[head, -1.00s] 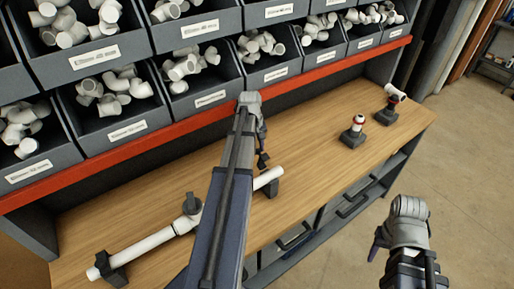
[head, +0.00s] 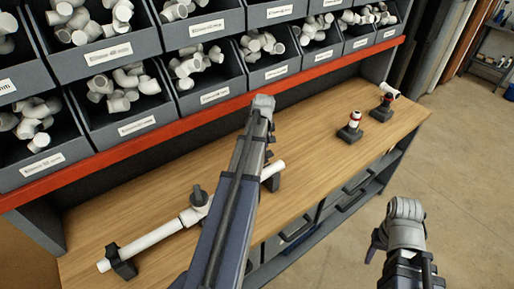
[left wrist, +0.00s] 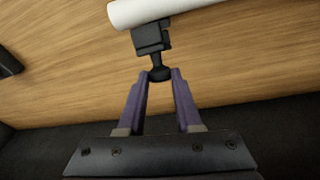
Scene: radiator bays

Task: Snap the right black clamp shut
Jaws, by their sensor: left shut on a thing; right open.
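A white pipe (head: 152,240) with a grey-handled valve (head: 198,198) lies across two black clamps on the bench. The right black clamp (head: 273,182) shows beside my left arm, near the pipe's right end. In the left wrist view, a black clamp (left wrist: 152,37) holds the white pipe (left wrist: 165,9), and a dark stem with a rounded knob sticks out from it. My left gripper (left wrist: 160,76) is shut on that knob. In the head view my own arm hides this gripper. My right gripper (head: 376,246) is open and empty, in front of the bench, away from the pipe.
The left black clamp (head: 122,263) supports the pipe's left end. Two dark stands with red-and-white fittings, one nearer (head: 350,130) and one farther (head: 383,108), stand at the bench's right. Bins of white fittings rise behind a red rail (head: 150,133). The bench (head: 305,125) between is clear.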

